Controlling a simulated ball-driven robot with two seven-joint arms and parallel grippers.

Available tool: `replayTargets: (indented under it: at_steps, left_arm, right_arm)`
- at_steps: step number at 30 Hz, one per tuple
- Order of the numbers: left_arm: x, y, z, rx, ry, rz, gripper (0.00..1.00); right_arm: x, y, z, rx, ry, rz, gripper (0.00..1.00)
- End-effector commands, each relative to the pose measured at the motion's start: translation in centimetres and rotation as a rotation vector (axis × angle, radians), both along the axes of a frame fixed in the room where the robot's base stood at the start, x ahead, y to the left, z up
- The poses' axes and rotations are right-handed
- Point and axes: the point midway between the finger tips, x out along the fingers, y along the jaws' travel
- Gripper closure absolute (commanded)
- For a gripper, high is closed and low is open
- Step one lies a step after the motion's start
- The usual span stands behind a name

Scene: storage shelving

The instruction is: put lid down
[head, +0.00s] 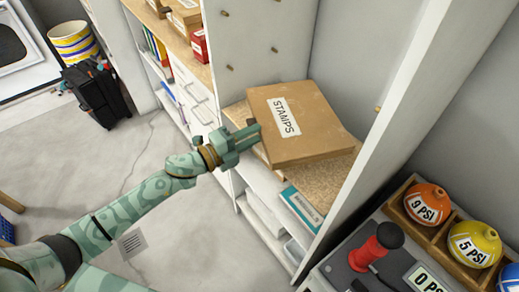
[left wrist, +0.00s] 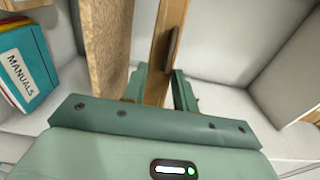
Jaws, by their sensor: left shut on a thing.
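A flat brown lid (head: 300,122) with a white STAMPS label is at the shelf unit, over a speckled brown shelf board (head: 325,178). My left gripper (head: 250,138) is shut on the lid's near left edge. In the left wrist view the lid (left wrist: 165,45) shows as a thin brown strip between the two fingers (left wrist: 160,88), with a darker piece on its side. There a gap separates it from the shelf board (left wrist: 105,50). I cannot tell whether anything lies hidden under the lid. My right gripper is not in view.
A white upright panel (head: 385,125) stands close right of the lid, and a pegged panel (head: 262,45) behind it. A teal MANUALS box (left wrist: 22,65) is on a lower shelf. Colored PSI balls (head: 427,203) sit at the right. Grey floor (head: 90,170) is open at the left.

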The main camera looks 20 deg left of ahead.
Motion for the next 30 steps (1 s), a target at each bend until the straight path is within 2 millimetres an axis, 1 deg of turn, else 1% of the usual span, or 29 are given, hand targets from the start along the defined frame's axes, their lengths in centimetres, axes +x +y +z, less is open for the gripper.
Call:
replayTargets:
  at_steps: [1, 5, 9, 11, 13, 19, 23, 24, 26, 30]
  left_arm:
    - [0.0, 0.0, -1.4, -0.002, 0.003, 0.001, 0.95]
    - [0.0, 0.0, -2.8, 0.000, 0.001, 0.001, 0.95]
    - [0.0, -0.1, -5.5, -0.002, 0.005, 0.001, 0.95]
    - [0.0, -0.1, -6.4, -0.002, 0.003, 0.002, 0.95]
    - [0.0, 0.0, -6.8, -0.002, 0.001, 0.001, 0.95]
    - [0.0, 0.0, -6.4, -0.001, -0.002, 0.000, 0.95]
    - [0.0, 0.0, -6.8, -0.001, -0.001, 0.000, 0.95]
    - [0.0, 0.0, -6.8, 0.000, -0.001, 0.000, 0.66]
    - [0.0, 0.0, -6.8, 0.000, -0.001, 0.001, 0.50]
    - [0.0, 0.0, -6.7, 0.000, -0.001, 0.001, 0.50]
  right_arm:
    - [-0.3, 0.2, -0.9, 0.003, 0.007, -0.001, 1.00]
    - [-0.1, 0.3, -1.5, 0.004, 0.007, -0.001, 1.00]
    - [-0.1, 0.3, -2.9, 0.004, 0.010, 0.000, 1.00]
    - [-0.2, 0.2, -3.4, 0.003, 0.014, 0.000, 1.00]
    - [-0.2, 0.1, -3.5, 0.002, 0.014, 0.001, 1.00]
    - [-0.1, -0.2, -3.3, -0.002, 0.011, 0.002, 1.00]
    - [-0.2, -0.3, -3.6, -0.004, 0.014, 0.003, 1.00]
    - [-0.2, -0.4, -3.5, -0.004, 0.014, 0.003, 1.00]
    - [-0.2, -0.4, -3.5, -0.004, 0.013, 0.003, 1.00]
    - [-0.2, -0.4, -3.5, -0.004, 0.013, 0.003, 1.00]
